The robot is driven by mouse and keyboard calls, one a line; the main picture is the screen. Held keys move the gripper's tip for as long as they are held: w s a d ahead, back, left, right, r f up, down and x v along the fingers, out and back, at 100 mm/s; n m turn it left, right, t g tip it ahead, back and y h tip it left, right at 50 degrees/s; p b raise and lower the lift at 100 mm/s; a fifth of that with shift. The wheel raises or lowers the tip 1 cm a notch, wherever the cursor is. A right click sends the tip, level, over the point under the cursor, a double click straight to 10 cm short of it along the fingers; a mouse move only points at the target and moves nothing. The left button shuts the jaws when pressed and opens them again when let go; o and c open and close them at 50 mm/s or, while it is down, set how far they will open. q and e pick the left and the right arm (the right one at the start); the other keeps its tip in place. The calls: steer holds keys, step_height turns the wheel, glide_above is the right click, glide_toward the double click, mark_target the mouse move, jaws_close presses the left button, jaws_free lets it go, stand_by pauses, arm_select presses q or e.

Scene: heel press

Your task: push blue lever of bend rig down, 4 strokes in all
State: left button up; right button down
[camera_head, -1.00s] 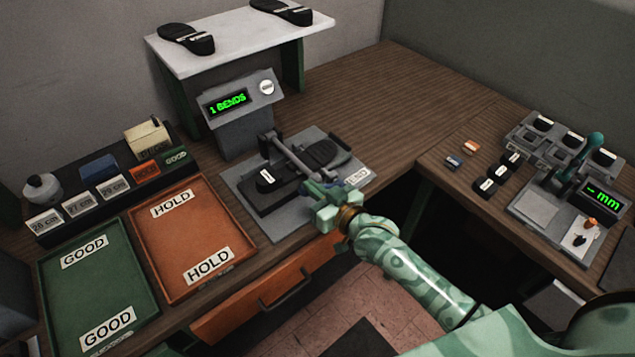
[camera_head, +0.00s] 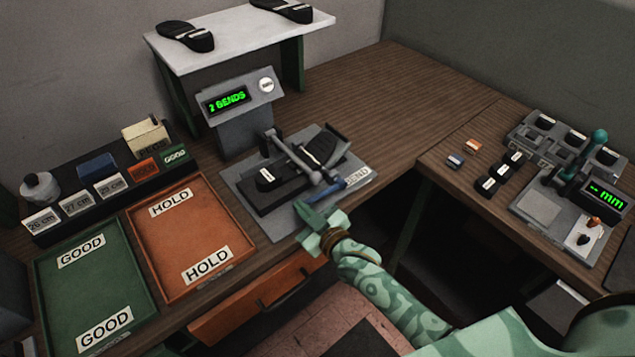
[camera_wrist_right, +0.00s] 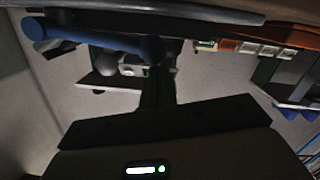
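The bend rig (camera_head: 262,212) stands on the wooden bench with a black sole (camera_head: 321,146) in it; the sole's far part looks tilted up. The rig's blue lever (camera_head: 347,187) lies low at the rig's right front, by the BEND label. It also crosses the upper left of the right wrist view (camera_wrist_right: 90,37). My right gripper (camera_head: 311,214) is in front of the rig, just left of and below the lever, apart from it in the head view. Its fingers look shut together with nothing between them. The counter display (camera_head: 228,101) reads 2 BENDS. My left gripper is not in view.
An orange HOLD tray (camera_head: 188,232) and a green GOOD tray (camera_head: 95,290) lie left of the rig. A white shelf (camera_head: 240,35) with two soles stands behind. A gauge (camera_head: 540,205) with a green-knobbed lever stands on the right bench.

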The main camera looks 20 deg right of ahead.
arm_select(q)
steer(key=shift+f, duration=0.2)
arm_select(e)
steer(key=shift+s+f, duration=0.1)
steer(key=shift+f, duration=0.5)
steer(key=shift+a+f, duration=0.1)
steer(key=shift+f, duration=0.1)
